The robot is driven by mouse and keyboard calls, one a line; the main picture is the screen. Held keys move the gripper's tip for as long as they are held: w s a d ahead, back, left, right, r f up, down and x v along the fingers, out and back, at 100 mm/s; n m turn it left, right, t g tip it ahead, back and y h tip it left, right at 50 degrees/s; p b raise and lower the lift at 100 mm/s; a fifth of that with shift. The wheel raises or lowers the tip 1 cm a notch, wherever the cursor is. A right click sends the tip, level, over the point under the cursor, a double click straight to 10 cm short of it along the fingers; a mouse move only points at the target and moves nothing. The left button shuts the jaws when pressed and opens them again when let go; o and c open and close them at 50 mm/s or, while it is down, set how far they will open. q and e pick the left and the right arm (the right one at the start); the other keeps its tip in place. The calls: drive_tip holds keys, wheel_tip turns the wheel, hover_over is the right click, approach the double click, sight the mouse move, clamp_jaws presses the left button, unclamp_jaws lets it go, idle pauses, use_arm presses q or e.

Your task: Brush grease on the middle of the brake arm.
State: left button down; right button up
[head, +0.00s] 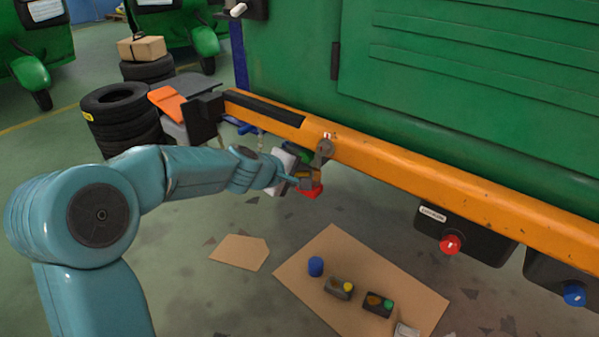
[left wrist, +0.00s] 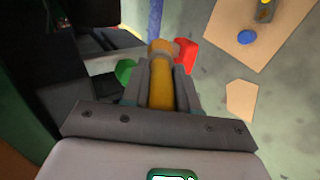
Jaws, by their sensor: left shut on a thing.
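My left gripper (head: 308,180) is just below the orange beam in the head view. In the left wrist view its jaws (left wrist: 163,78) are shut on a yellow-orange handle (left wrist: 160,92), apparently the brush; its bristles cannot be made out. A red piece (left wrist: 187,54) and a green piece (left wrist: 125,71) show on either side of the jaws. A small grey lever with a round hub (head: 323,151), perhaps the brake arm, is on the beam right above the gripper. Whether the brush touches it cannot be told. My right gripper is not in view.
The orange beam (head: 400,165) runs along the green body (head: 450,80). Below it are boxes with a red knob (head: 450,244) and a blue knob (head: 573,294). A cardboard sheet (head: 350,255) holds a blue cap (head: 316,267) and small parts. Tyres (head: 115,105) stand left.

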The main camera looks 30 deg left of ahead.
use_arm(q)
drive_tip(key=shift+s, duration=0.1)
drive_tip(key=shift+w, duration=0.5)
drive_tip(key=shift+f+b, duration=1.15)
drive_tip(key=shift+b, duration=0.05)
drive_tip(key=a, duration=0.4)
drive_tip(key=shift+w, duration=0.15)
idle(0.7)
